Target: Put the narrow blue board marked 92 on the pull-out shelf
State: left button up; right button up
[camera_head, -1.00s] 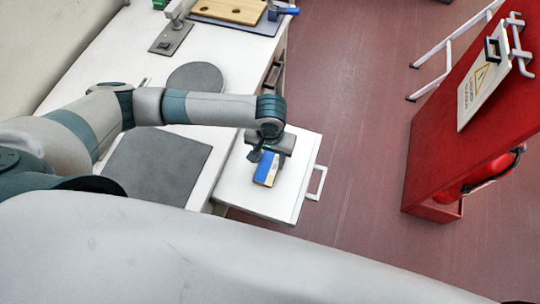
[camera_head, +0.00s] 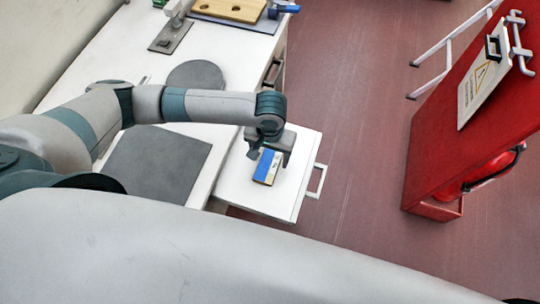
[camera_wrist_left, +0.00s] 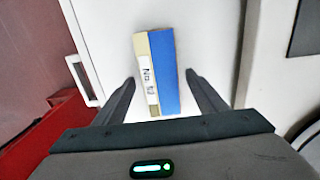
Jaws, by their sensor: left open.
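The narrow blue board (camera_head: 267,167) lies flat on the white pull-out shelf (camera_head: 240,193) in the head view. In the left wrist view the board (camera_wrist_left: 164,70) shows a blue face, a cream edge strip and a white label reading "No" and a number too blurred to read. My left gripper (camera_head: 268,152) is over the board's far end. In the left wrist view my left gripper (camera_wrist_left: 160,84) is open, with one finger on each side of the board and a gap on both sides. My right gripper is not in view.
The shelf's white handle (camera_head: 317,181) is at its right edge. The white worktop (camera_head: 100,63) holds a dark square mat (camera_head: 158,165) and a grey round disc (camera_head: 195,76). A red cabinet (camera_head: 440,145) stands at the right, with clear floor between.

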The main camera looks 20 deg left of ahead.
aim_at(270, 160)
pick_arm(q)
notch_tip(270, 160, up, 12)
jog(key=b, duration=0.2)
jog(key=shift+f, duration=0.25)
dwell(0.4)
